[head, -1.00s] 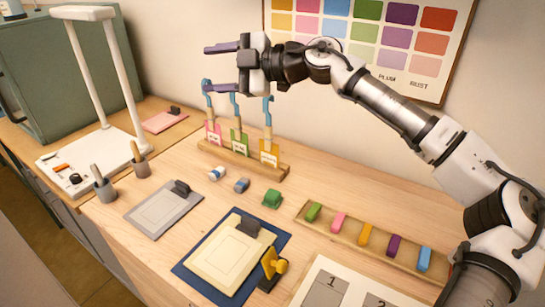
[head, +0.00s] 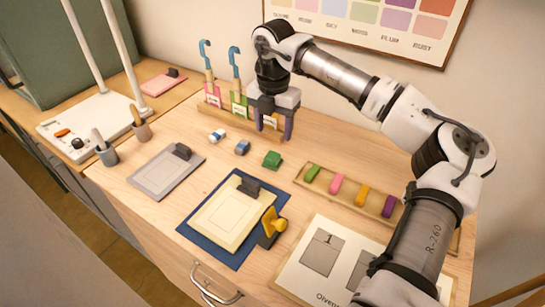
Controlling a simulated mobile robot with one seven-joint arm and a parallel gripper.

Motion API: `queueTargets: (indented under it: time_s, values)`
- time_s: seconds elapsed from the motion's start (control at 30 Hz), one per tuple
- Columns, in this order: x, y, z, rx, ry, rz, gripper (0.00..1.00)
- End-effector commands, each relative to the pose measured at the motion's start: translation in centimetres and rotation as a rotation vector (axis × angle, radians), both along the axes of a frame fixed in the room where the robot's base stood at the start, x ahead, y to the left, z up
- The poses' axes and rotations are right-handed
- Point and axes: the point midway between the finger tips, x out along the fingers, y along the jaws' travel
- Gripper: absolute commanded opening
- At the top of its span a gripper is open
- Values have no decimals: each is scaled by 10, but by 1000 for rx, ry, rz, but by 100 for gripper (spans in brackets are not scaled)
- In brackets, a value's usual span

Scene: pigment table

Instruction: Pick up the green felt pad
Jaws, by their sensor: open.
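Two small green things are in view, and I cannot tell for sure which is the felt pad. A green block (head: 272,160) sits alone on the wooden table. A brighter green piece (head: 312,173) lies at the left end of a shallow wooden tray (head: 338,210). My gripper (head: 273,131) points down with its purple fingers apart and nothing between them. In the picture it is just above the lone green block and in front of the hook rack. The green piece in the tray is to its lower right. Neither green thing is hidden.
Pink, orange and purple pieces (head: 336,184) share the tray. A blue-grey block (head: 242,147) and a white-blue piece (head: 217,135) lie left of the lone green block. The rack with blue hooks (head: 235,62) stands behind. A yellow-handled stamp (head: 272,224) stands in front.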

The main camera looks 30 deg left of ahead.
Motion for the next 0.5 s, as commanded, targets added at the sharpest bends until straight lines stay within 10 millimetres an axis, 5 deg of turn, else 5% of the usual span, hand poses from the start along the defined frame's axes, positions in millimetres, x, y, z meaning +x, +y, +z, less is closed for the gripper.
queueTargets:
  time_s: [0.5]
  values:
    - [-5, -1, -54, 3, 5, 2, 58]
